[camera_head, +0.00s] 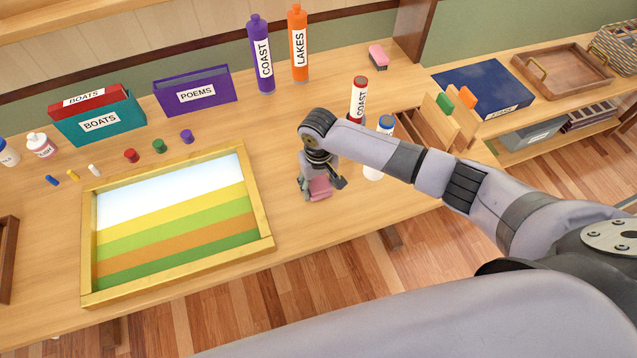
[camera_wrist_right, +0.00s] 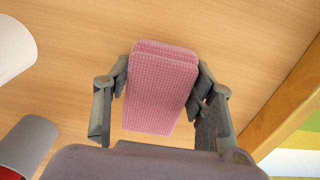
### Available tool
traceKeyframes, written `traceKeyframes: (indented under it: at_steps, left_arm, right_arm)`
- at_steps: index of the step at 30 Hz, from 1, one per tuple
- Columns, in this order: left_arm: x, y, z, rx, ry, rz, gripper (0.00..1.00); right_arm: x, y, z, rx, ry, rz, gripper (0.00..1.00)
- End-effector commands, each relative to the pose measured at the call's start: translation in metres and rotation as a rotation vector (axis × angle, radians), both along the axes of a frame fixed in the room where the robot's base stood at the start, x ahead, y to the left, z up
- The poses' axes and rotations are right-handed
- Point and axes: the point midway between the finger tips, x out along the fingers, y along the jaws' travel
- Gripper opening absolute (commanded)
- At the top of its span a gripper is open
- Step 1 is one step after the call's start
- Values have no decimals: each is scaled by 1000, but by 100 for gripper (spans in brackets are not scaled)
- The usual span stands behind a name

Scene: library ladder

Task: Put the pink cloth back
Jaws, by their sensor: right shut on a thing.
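The pink cloth (camera_head: 320,187) is a folded, waffle-textured pad at my right gripper (camera_head: 321,184), over the wooden table to the right of the framed striped picture. In the right wrist view the cloth (camera_wrist_right: 160,85) sits between the two fingers of the right gripper (camera_wrist_right: 162,90), which are shut on its sides. I cannot tell whether the cloth touches the table. My left gripper is not in view.
The framed picture (camera_head: 265,243) lies to the left. A pink-and-dark eraser or brush (camera_head: 378,57) lies at the back.

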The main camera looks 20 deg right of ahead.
Motion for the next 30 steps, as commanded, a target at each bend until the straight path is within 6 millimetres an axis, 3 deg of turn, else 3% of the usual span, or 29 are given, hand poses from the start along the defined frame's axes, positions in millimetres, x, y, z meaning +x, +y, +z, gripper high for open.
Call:
traceKeyframes:
  at_steps: [9, 10, 18, 30]
  left_arm:
    - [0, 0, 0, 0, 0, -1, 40]
    - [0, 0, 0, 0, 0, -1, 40]
    - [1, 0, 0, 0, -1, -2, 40]
    - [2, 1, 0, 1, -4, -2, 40]
  right_arm:
    - [0, 0, -3, 0, 0, 0, 21]
    - [0, 0, -3, 0, 0, 0, 52]
    - [0, 0, -2, 0, 0, 0, 70]
    - [1, 0, 4, 1, -1, 0, 71]
